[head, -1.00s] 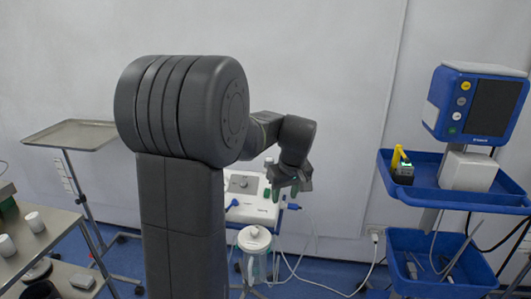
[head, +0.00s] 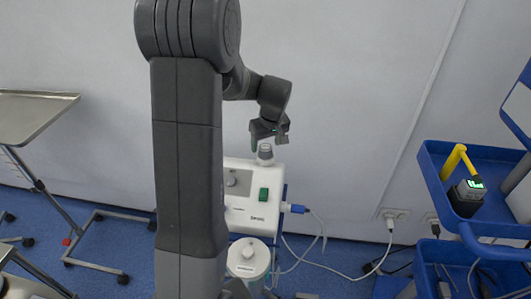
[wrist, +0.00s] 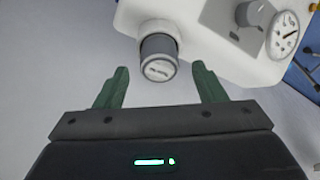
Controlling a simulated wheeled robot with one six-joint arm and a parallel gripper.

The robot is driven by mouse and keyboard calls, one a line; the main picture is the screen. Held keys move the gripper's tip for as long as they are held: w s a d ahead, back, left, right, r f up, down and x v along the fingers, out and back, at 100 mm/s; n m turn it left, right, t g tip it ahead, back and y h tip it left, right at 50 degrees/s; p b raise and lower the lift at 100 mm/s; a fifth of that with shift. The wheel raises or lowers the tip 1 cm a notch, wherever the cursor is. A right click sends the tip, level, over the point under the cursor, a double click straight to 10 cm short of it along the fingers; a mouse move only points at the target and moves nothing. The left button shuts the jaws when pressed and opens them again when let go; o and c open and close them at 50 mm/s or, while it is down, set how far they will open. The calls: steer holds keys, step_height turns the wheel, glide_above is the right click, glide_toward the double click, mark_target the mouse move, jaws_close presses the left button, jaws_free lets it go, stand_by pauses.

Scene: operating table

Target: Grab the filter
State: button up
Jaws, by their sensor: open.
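The filter (head: 265,152) is a small grey and white cylinder on top of the white suction device (head: 240,210). In the wrist view the filter (wrist: 158,52) shows its round end, just beyond the fingertips and between their lines. My gripper (head: 268,143) is above the filter in the head view. In the wrist view my gripper (wrist: 160,72) has its two green fingers apart, with nothing between them. I cannot tell the exact gap between fingertips and filter.
A lidded clear jar (head: 248,260) stands in front of the device. A blue trolley (head: 440,190) with a yellow-handled item (head: 466,192) is at right. A steel tray table (head: 30,115) is at left.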

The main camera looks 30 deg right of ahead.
steer(key=shift+x, duration=1.35)
steer(key=shift+c, duration=0.4)
steer(key=c, duration=1)
steer(key=shift+o, duration=0.2)
steer(key=shift+r, duration=0.1)
